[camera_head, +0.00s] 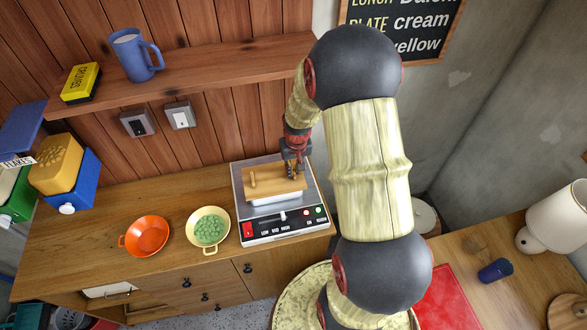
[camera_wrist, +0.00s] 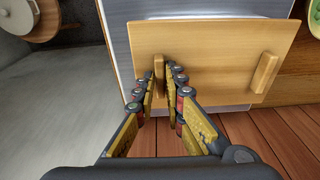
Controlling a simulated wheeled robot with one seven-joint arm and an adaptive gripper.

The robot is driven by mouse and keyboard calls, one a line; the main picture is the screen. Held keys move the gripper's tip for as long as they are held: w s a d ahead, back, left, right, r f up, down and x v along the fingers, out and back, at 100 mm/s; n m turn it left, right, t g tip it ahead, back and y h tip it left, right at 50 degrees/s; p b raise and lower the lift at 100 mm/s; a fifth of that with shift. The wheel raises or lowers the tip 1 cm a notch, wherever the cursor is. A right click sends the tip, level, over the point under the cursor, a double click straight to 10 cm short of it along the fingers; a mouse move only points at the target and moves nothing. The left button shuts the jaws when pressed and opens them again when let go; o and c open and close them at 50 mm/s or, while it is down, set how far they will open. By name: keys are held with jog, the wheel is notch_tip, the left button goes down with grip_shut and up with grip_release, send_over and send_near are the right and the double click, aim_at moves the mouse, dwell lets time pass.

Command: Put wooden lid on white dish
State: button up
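The wooden lid (camera_head: 273,183) is a flat light-brown board with upright handle pieces. In the head view it lies over the white dish (camera_head: 272,200), whose front wall shows below the lid's front edge. I cannot tell whether lid and dish touch. My gripper (camera_head: 291,172) is at the lid's right end. In the wrist view the fingers of my gripper (camera_wrist: 161,72) stand on either side of one handle of the lid (camera_wrist: 215,52), close to it; whether they press on it is unclear. The lid's other handle is free. The dish's inside is hidden.
A shelf with a blue mug (camera_head: 132,57) is above. The counter's far left has containers.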

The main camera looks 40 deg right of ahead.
jog(key=o, duration=0.4)
jog(key=shift+c, duration=0.2)
notch_tip(320, 180, up, 12)
jog(key=s+p, duration=0.1)
jog(key=s, duration=0.1)
jog(key=s+a+r+n+t, duration=0.2)
jog(key=s+a+r, duration=0.1)
jog(key=a+r, duration=0.85)
jog(key=s+a+r+n+t, duration=0.2)
jog(key=s+a+r+n, duration=0.1)
jog(key=s+a+r, duration=0.5)
jog(key=s+a, duration=0.3)
jog(key=s, duration=0.1)
jog(key=shift+s+y, duration=0.2)
jog(key=shift+y, duration=0.1)
jog(key=shift+r, duration=0.1)
